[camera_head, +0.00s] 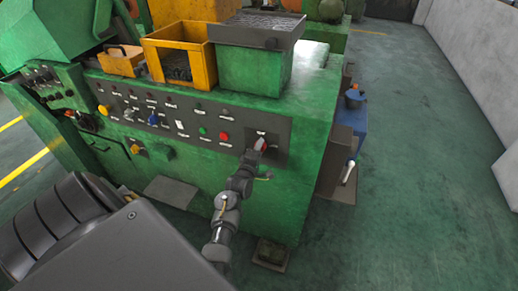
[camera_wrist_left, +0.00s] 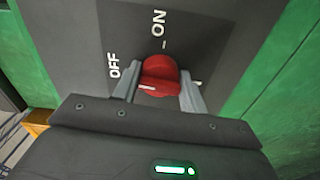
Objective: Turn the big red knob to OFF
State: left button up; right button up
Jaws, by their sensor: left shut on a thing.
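The big red knob (camera_wrist_left: 161,72) sits on a dark grey panel (camera_wrist_left: 85,28) with white ON and OFF labels. In the wrist view ON is above the knob and OFF is to its left. A short white line on the knob lies at its lower left, on the OFF side. My left gripper (camera_wrist_left: 160,90) is shut on the knob, with one finger on each side. In the head view the left gripper (camera_head: 257,149) is at the panel's right end, and the knob (camera_head: 263,143) is partly hidden by it. My right gripper is not in view.
The green machine (camera_head: 270,205) carries a long control panel with smaller coloured knobs and buttons, including a red button (camera_head: 224,136). A yellow bin (camera_head: 197,60) and a green bin (camera_head: 252,70) stand on top. Floor is open to the right, beyond a blue stand (camera_head: 352,118).

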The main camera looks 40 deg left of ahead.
pick_arm(q)
jog(key=shift+n, duration=0.6)
jog(key=o, duration=1)
jog(key=shift+a, duration=0.1)
jog(key=shift+c, duration=0.2)
jog(key=shift+s+p, duration=0.3)
jog(key=shift+p, duration=0.15)
jog(key=p+v, duration=0.5)
jog(key=v, duration=0.5)
